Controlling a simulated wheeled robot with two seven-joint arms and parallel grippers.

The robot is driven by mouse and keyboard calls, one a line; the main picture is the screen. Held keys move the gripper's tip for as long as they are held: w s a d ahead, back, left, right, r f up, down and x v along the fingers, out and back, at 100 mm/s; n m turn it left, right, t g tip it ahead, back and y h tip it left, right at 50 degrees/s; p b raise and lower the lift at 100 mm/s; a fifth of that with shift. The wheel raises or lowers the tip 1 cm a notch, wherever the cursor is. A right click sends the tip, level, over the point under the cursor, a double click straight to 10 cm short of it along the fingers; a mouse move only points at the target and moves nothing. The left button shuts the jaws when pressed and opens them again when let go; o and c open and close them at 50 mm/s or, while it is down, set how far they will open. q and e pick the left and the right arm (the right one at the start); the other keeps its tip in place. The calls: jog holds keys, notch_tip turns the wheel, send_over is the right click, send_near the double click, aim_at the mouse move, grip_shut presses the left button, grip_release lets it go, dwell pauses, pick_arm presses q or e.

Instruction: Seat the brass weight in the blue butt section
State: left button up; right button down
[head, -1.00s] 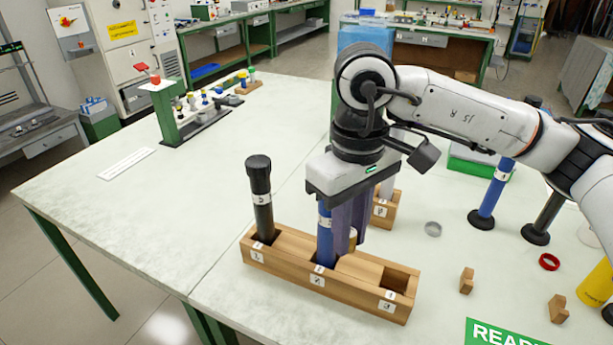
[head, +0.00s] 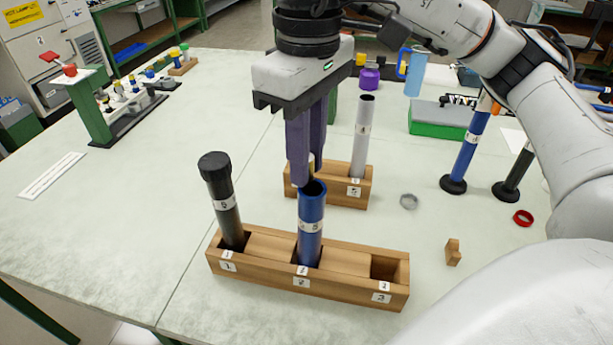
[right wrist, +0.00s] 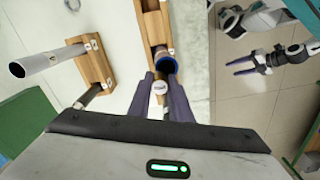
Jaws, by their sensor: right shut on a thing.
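The blue butt section (head: 311,225) stands upright in slot 2 of the front wooden rack (head: 345,285), its open mouth facing up. My right gripper (head: 307,178) is just above and behind that mouth, its purple fingers pointing down. It is shut on the brass weight (head: 311,166), which is mostly hidden by the fingers. In the right wrist view the weight's pale round end (right wrist: 160,87) shows between the fingers, beside the blue mouth (right wrist: 166,65); it is not inside it. My left gripper (right wrist: 243,68) shows at the right of that view, fingers apart and empty.
A black capped tube (head: 225,205) stands in slot 1; slot 3 is empty. A second rack (head: 350,196) behind holds a white tube (head: 362,135).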

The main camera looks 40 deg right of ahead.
jog(key=f, duration=0.3)
jog(key=shift+s, duration=0.4)
jog(key=shift+s+a+f, duration=0.1)
jog(key=shift+a+f, duration=0.05)
jog(key=shift+f, duration=0.05)
jog(key=c, duration=1.6)
grip_release()
jog(key=shift+f, duration=0.15)
jog(key=shift+c, duration=0.2)
jog(key=shift+r, duration=0.25)
jog(key=r+p, duration=0.1)
jog(key=r, duration=0.7)
jog(key=w+r+p, duration=0.1)
jog(key=r, duration=0.2)
jog(key=shift+d+r+p, duration=0.2)
jog(key=shift+r+p, duration=0.1)
jog(key=shift+r, duration=0.1)
jog(key=shift+s, duration=0.1)
